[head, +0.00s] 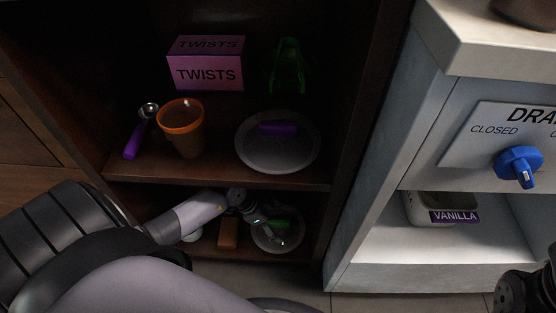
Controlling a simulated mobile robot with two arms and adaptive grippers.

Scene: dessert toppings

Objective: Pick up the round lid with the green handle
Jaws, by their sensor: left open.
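The round lid (291,241) is a pale, see-through disc with a green handle (287,224). It lies on the dim lower shelf of the dark wooden cabinet. My left gripper (263,221) reaches into the lower shelf from the left and is open. Its fingers are at the lid's upper left side, close to the green handle, and partly cover the lid. I cannot tell whether they touch it. A dark part of my right arm (526,291) shows at the bottom right corner; its fingers cannot be made out.
The upper shelf (215,178) above my left gripper holds a lid with a purple handle (278,158), an orange cup (182,138), a purple scoop (133,140), a TWISTS box (208,73) and a green object (288,70). A brown block (228,234) stands left of the green-handled lid. A VANILLA tub (453,216) is at right.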

